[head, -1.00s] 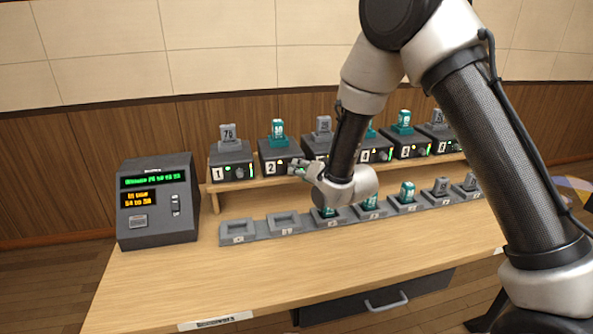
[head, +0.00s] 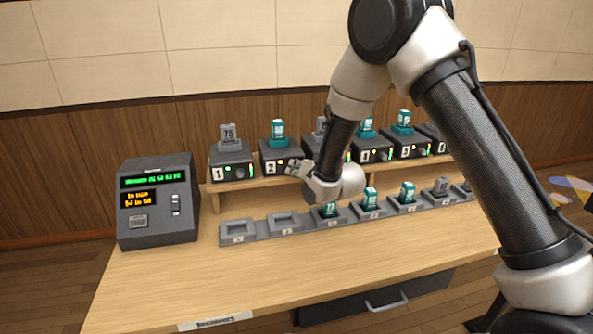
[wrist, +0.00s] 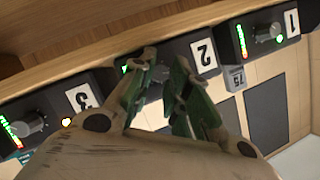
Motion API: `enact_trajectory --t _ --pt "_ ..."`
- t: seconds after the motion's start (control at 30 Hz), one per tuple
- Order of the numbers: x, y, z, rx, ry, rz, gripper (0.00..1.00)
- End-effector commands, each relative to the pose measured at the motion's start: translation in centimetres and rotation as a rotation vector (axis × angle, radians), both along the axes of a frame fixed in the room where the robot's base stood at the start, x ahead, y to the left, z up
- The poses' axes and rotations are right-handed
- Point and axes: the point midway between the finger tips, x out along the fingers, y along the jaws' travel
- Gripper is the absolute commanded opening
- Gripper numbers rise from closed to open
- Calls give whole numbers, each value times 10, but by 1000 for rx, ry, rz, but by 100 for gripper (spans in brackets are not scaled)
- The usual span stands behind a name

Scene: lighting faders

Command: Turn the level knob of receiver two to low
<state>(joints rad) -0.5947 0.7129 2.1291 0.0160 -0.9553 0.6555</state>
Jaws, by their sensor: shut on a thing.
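Receiver two (head: 270,168) is a dark box marked "2", with a teal pack in its top, on the wooden shelf. Its number plate also shows in the wrist view (wrist: 204,55). My gripper (head: 295,168) is at the right part of its front face. In the wrist view my gripper (wrist: 162,70) has its fingers closed around the level knob. The fingers hide most of the knob, so its pointer cannot be read. A bit of green level light (wrist: 125,69) shows beside the fingers.
Receiver one (head: 232,160) stands left of receiver two; receiver three (wrist: 50,110) is on the other side, close to my gripper. A row of charging slots (head: 285,222) lies below the shelf. A display console (head: 157,230) stands at left. The front tabletop is clear.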

Motion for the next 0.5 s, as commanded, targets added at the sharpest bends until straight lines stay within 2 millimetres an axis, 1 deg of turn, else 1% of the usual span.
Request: enact_trajectory --t 0.27,0.5 --pt "0 1 1 -62 -18 0 0" --pt "-1 3 2 -221 -64 0 0"
